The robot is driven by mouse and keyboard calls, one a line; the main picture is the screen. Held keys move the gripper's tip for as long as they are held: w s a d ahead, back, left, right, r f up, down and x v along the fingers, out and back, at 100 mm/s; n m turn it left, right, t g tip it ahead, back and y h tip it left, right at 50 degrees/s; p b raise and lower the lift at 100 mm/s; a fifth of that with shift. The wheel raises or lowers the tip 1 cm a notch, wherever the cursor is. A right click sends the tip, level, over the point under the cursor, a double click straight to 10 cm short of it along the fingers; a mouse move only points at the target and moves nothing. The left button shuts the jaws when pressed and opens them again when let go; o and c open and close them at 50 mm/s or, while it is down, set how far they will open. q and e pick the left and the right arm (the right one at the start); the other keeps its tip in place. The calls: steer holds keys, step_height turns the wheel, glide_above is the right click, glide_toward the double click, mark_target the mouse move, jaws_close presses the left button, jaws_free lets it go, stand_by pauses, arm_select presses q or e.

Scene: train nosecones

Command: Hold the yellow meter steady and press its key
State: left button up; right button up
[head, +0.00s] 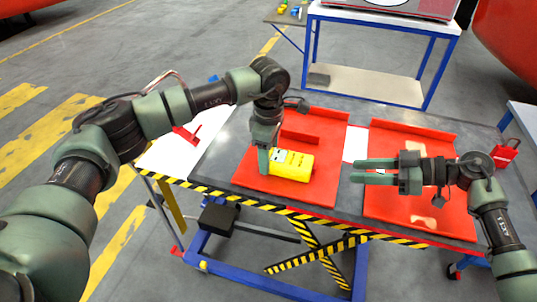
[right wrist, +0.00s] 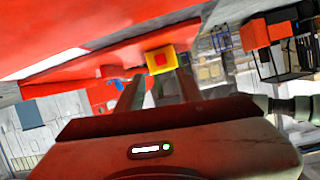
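The yellow meter (head: 297,167) lies on the left red mat, with a pale face with dark marks near its left end. My left gripper (head: 265,168) points down at the meter's left end; its fingers overlap the meter in the picture, and whether they grip it cannot be told. My right gripper (head: 368,171) is open and empty to the right of the meter, fingers pointing left at it with a gap between. In the right wrist view the meter's yellow end (right wrist: 149,58) with a red square key (right wrist: 160,60) shows beyond and between the open fingers (right wrist: 158,88).
The left red mat (head: 325,130) has a raised red bar behind the meter. A second red mat (head: 385,205) lies under my right gripper. The grey table (head: 210,150) has a yellow-black striped front edge. A white-topped blue bench (head: 400,22) stands behind.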

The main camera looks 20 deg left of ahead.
arm_select(q)
jaws_close()
steer(key=shift+f, duration=0.1)
arm_select(e)
steer(key=shift+f, duration=0.15)
jaws_close()
arm_select(q)
steer(key=shift+s+f, duration=0.1)
steer(key=shift+s, duration=0.05)
stand_by(1.6)
